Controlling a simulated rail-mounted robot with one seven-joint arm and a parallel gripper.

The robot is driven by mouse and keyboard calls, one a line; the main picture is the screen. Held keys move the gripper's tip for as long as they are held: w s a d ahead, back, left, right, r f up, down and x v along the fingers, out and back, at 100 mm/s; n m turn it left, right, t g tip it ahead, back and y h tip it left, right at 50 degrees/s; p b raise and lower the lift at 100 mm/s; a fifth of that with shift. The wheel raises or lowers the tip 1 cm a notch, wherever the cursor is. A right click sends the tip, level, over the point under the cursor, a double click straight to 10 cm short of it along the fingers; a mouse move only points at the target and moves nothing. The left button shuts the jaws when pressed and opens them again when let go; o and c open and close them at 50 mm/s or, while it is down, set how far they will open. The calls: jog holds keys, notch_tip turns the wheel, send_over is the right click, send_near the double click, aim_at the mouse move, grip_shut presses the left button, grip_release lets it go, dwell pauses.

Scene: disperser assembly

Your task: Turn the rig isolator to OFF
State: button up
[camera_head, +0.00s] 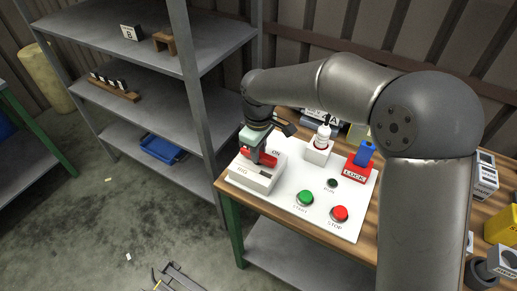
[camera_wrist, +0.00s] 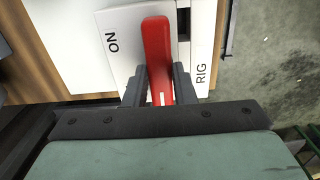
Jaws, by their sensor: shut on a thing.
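The rig isolator is a white box (camera_head: 250,181) marked RIG on the left end of the white panel (camera_head: 290,205). It has a red lever handle (camera_head: 269,159), and the word ON shows beside it. In the wrist view the red handle (camera_wrist: 156,42) runs up the picture between the ON and RIG labels. My gripper (camera_head: 259,154) is at the isolator. In the wrist view its two dark fingers (camera_wrist: 159,78) are on either side of the handle, shut on it. An OFF label is not visible in either view.
On the panel are a green START button (camera_head: 305,198), a red STOP button (camera_head: 340,213), a RUN lamp (camera_head: 332,183), a red LOCK block (camera_head: 357,172) with a blue piece, and a white holder (camera_head: 318,152) with a bottle. A grey shelf (camera_head: 160,100) stands left.

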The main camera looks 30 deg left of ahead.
dwell(0.3)
jog(key=o, duration=1)
notch_tip(320, 180, up, 18)
jog(key=shift+f+b, duration=0.25)
jog(key=shift+b, duration=0.25)
